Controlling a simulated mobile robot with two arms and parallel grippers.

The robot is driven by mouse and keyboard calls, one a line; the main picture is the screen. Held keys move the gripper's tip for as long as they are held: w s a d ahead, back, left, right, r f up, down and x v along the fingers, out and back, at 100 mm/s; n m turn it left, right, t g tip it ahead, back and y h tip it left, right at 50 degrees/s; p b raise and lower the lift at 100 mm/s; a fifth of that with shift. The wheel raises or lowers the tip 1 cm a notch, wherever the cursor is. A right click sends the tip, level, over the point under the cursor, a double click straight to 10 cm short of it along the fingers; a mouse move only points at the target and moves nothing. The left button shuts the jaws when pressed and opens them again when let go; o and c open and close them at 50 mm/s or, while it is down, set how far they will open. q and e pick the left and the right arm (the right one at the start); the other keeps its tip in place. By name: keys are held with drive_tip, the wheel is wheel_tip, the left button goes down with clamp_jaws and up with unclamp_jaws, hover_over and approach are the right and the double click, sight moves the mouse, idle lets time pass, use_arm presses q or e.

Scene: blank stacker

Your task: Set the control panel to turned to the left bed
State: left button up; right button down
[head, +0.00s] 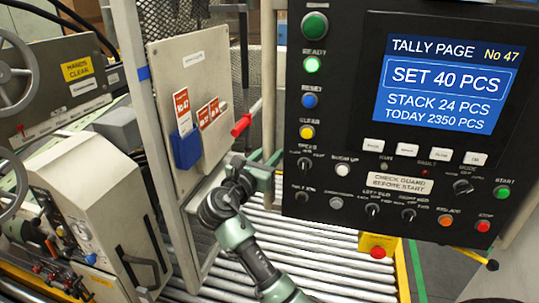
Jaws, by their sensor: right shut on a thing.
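The black control panel (345,100) fills the right half of the head view, its face towards me and slightly tilted in the picture. Its lit screen (440,85) reads "SET 40 PCS". Lamps, buttons and small selector switches line its left side and bottom, with LEFT BED (373,209) and RIGHT BED (408,214) selectors near the bottom. My left gripper is not in view.
A red-ended bar (241,125) sticks out just above my right gripper. A beige board (185,80) with red tags stands left. Rollers (330,255) run below the panel, with a yellow box (378,245) there. Machines with handwheels stand far left.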

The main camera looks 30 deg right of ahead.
idle(0.9)
drive_tip(key=shift+w+d+g, duration=0.3)
drive_tip(key=shift+w+d, duration=0.1)
drive_tip(key=w+d+m+g+p, duration=0.1)
drive_tip(key=w+d, duration=0.5)
drive_tip(key=d, duration=0.2)
drive_tip(key=shift+w+h, duration=0.2)
drive_tip(key=shift+h, duration=0.2)
drive_tip(key=c, duration=1.3)
unclamp_jaws()
drive_tip(key=shift+c, duration=0.2)
drive_tip(key=shift+a, duration=0.1)
